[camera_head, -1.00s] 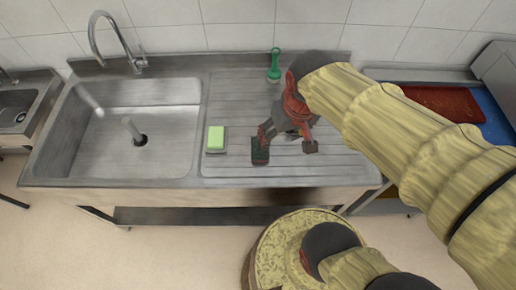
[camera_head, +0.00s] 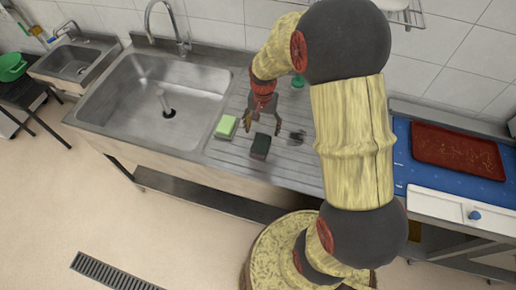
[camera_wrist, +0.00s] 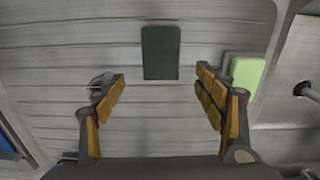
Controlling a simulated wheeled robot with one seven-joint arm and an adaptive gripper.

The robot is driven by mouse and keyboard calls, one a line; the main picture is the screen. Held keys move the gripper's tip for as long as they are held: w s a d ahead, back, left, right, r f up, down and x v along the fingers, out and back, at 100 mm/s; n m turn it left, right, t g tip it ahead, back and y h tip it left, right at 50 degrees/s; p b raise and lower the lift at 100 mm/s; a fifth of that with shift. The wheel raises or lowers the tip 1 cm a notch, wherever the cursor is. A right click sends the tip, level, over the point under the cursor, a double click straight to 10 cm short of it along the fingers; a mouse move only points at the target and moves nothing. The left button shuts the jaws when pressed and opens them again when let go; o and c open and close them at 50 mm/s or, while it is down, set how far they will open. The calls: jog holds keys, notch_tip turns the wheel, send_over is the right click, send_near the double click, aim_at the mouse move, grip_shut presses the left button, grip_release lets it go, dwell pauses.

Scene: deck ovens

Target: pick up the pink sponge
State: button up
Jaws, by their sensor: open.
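No pink surface shows in either view. A dark green block (camera_head: 260,146), like a sponge with its scouring side up, lies on the ribbed drainboard; it also shows in the wrist view (camera_wrist: 160,52). A light green sponge (camera_head: 226,126) lies to its left, and in the wrist view (camera_wrist: 246,74) it is right of the right finger. My gripper (camera_head: 262,116) is open and empty over the drainboard, just behind the dark block in the head view. In the wrist view, my gripper (camera_wrist: 162,88) has its fingers wide apart, with the dark block centred beyond the tips.
The sink basin (camera_head: 130,98) is left of the drainboard (camera_head: 215,158). A small dark grey item (camera_head: 297,137) lies right of the dark block, and a green-handled item (camera_head: 298,80) stands behind. A red tray (camera_head: 458,150) sits on a blue surface at right.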

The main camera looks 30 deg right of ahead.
aim_at(261, 143)
jog(key=shift+w+f, duration=0.1)
jog(key=shift+f, duration=0.2)
jog(key=f, duration=0.5)
jog(key=f+b, duration=0.1)
jog(key=f, duration=0.1)
jog(key=shift+s+a+f, duration=0.2)
jog(key=shift+s+a, duration=0.05)
jog(key=shift+c, duration=0.5)
jog(key=c, duration=0.7)
jog(key=shift+c, duration=0.2)
jog(key=shift+r, duration=0.1)
